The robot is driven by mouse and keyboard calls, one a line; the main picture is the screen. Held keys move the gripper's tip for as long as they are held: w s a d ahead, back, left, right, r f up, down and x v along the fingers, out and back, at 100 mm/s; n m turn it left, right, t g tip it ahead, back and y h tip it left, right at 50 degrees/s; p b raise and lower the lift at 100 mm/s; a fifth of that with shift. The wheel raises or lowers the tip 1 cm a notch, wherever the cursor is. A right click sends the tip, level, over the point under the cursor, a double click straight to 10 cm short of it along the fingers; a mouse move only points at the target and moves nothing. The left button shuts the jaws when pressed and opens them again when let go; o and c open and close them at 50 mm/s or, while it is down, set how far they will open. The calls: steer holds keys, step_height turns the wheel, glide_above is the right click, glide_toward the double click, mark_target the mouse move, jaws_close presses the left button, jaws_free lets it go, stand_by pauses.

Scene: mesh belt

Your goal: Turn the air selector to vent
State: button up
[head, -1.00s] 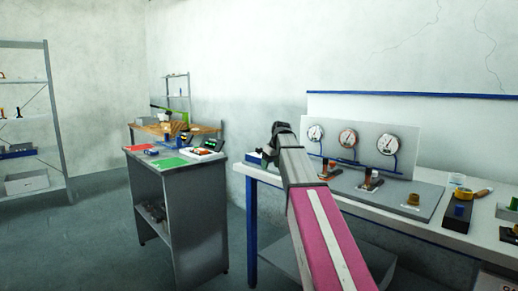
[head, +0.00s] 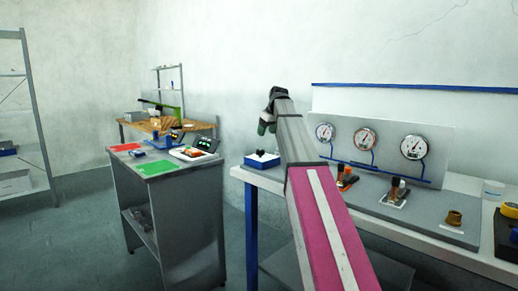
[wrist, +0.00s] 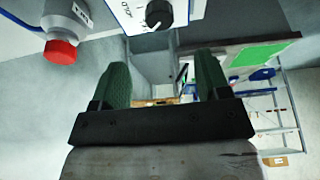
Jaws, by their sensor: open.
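In the wrist view, a black round knob (wrist: 159,12) with a white mark sits on a white panel (wrist: 124,13) with blue trim, cut off by the top edge. It looks like the air selector; a sideways label beside it seems to read HOLD. My gripper (wrist: 163,84) has its two green fingers wide apart with nothing between them. The knob lies above the gap between the fingers in the picture, apart from them. In the head view my gripper (head: 267,123) is held above the bench's left end; I cannot make out the selector there.
A grey cylinder with a red cap (wrist: 61,51) is near the knob. Three gauges (head: 414,147) stand on a backboard over the bench, with valves (head: 397,192) and a brass fitting (head: 454,219) before them.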

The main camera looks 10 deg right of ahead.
mark_target(260, 153)
steer(key=x, duration=1)
steer(key=shift+w+a+f, duration=0.1)
steer(key=shift+w+f, duration=0.05)
steer(key=shift+f, duration=0.1)
steer(key=c, duration=0.9)
